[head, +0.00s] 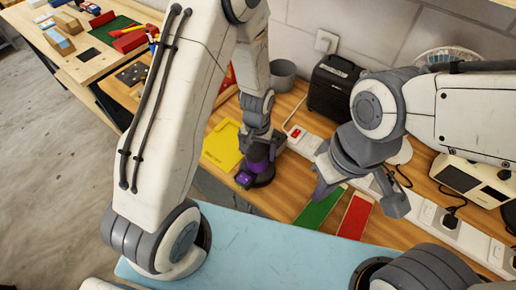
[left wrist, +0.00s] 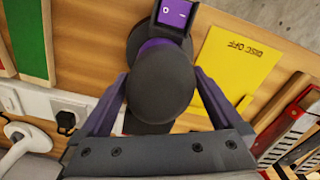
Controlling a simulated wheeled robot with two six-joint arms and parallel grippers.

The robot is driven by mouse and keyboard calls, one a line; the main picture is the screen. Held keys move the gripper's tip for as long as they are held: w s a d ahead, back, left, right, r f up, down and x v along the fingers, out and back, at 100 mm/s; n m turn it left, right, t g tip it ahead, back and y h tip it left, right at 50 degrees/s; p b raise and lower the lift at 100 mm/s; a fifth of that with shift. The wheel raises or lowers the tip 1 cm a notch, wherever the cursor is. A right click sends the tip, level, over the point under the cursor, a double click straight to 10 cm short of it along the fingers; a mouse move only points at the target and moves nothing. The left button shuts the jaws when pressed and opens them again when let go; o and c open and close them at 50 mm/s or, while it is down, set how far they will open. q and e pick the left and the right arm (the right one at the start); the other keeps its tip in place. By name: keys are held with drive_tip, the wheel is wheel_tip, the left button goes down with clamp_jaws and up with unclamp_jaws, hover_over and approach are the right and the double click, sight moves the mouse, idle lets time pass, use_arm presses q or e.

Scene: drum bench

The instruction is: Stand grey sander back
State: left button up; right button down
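The sander, dark grey with purple parts, is on the wooden bench in the head view (head: 262,174). In the left wrist view its dark rounded top (left wrist: 164,85) fills the space between the fingers, with a purple end above. My left gripper (head: 258,148) is over it, with one finger on each side of the rounded top. The fingers sit wide apart, with narrow gaps beside the top; contact is not clear. My right gripper (head: 360,197) is open and empty, above the green and red strips. The sander's underside is hidden.
A yellow sheet reading "DISC OFF" (head: 223,146) lies beside the sander. Green (head: 318,210) and red (head: 355,216) strips lie to its right. A white power strip (head: 302,136), a black speaker-like box (head: 333,84) and a grey cup (head: 282,75) are behind.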

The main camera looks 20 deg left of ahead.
use_arm(q)
drive_tip(key=shift+r+p, duration=0.35)
drive_tip(key=shift+r, duration=0.15)
drive_tip(key=shift+w+r+p, duration=0.1)
drive_tip(key=shift+r+p, duration=0.3)
drive_tip(key=shift+r, duration=0.1)
wheel_tip(320, 180, up, 11)
drive_tip(key=b, duration=0.3)
drive_tip(key=shift+f, duration=0.1)
drive_tip(key=s+d+r+m, duration=0.3)
drive_tip(key=s, duration=0.6)
drive_tip(key=s+d+r+m+h, duration=0.1)
drive_tip(key=s+d+r+m, duration=0.3)
drive_tip(key=s, duration=0.6)
drive_tip(key=shift+s+d, duration=0.25)
drive_tip(key=shift+b, duration=0.35)
